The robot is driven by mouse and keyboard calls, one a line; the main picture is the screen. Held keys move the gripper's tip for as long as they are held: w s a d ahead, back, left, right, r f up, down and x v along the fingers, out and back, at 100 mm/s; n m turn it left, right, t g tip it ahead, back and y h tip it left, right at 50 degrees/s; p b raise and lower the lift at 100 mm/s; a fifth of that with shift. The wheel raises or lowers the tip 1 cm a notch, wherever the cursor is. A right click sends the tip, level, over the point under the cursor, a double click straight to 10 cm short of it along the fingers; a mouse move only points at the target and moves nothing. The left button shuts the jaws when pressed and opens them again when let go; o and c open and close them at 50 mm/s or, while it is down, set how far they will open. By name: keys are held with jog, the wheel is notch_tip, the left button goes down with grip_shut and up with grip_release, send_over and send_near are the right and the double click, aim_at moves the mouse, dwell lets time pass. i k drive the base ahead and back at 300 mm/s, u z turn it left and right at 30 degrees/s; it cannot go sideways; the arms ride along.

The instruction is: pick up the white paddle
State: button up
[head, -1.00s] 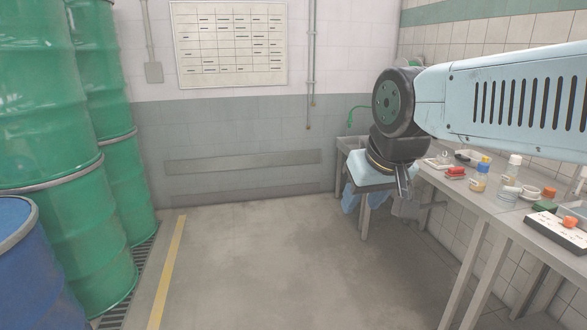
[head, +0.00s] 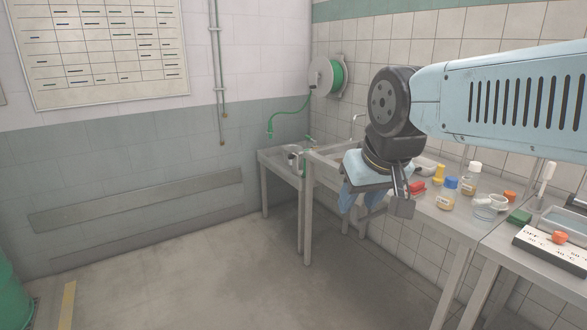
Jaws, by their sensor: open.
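My gripper (head: 378,204) hangs pointing down in the middle right of the head view, in front of the bench. Its jaws are open, and I see nothing between them. A slim white upright piece (head: 545,182) stands at the right edge by the grey tray.
The bench (head: 455,222) along the right wall holds a blue-capped bottle (head: 446,193), a red item (head: 417,187), a clear dish (head: 484,212) and a control box (head: 550,247). A sink (head: 325,170) stands behind. The floor (head: 215,275) is clear.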

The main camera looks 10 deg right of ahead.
aim_at(548, 172)
jog(key=z, duration=0.35)
jog(key=i, duration=0.85)
jog(key=z, duration=1.05)
jog(key=i, duration=0.65)
jog(key=z, duration=0.35)
jog(key=k, duration=0.75)
jog(key=z, duration=0.2)
jog(key=i, duration=0.75)
jog(key=u, duration=0.1)
